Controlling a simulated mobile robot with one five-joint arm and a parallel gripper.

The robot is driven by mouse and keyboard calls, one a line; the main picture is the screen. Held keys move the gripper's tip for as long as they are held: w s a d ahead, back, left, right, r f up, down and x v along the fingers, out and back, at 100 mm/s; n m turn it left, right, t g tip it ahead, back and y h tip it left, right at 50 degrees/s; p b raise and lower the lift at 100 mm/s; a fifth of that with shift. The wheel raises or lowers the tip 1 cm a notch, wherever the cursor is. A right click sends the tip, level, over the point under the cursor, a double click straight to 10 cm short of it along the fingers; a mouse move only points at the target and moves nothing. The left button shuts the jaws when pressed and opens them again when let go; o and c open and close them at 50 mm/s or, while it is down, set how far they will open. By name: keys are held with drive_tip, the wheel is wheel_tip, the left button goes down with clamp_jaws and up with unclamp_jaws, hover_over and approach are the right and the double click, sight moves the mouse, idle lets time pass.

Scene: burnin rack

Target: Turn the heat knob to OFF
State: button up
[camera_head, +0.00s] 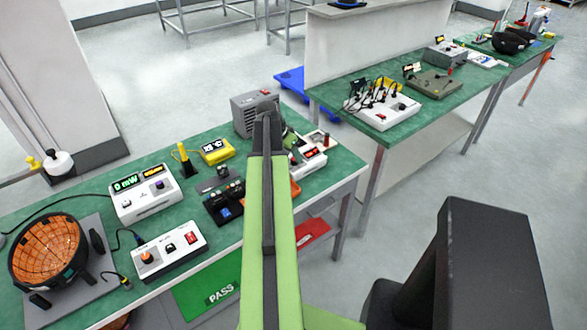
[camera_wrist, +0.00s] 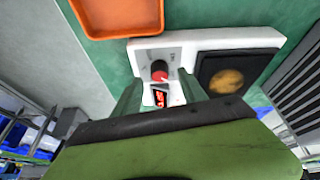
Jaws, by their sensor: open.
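In the wrist view, a white box (camera_wrist: 225,40) has a round red knob (camera_wrist: 159,73) with a pale pointer mark. A red rocker switch (camera_wrist: 160,97) sits beside it, and a black plate with an amber disc (camera_wrist: 226,82) sits to the right. I take the red knob as the heat knob; its labels are too small to read. My gripper (camera_wrist: 160,92) is open, its fingers on either side of the switch, near the knob. I cannot tell whether they touch the box. In the head view, my gripper (camera_head: 266,118) reaches over the bench's far end.
An orange tray (camera_wrist: 118,15) lies close to the white box. The green bench (camera_head: 215,262) also holds a grey vented unit (camera_head: 254,104), a yellow meter (camera_head: 215,151), a display box (camera_head: 145,194), and a white control box (camera_head: 169,250) with an orange knob.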

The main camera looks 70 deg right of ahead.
drive_tip(key=shift+b+x, duration=0.45)
drive_tip(key=shift+x, duration=0.7)
clamp_jaws()
drive_tip(key=shift+a, duration=0.1)
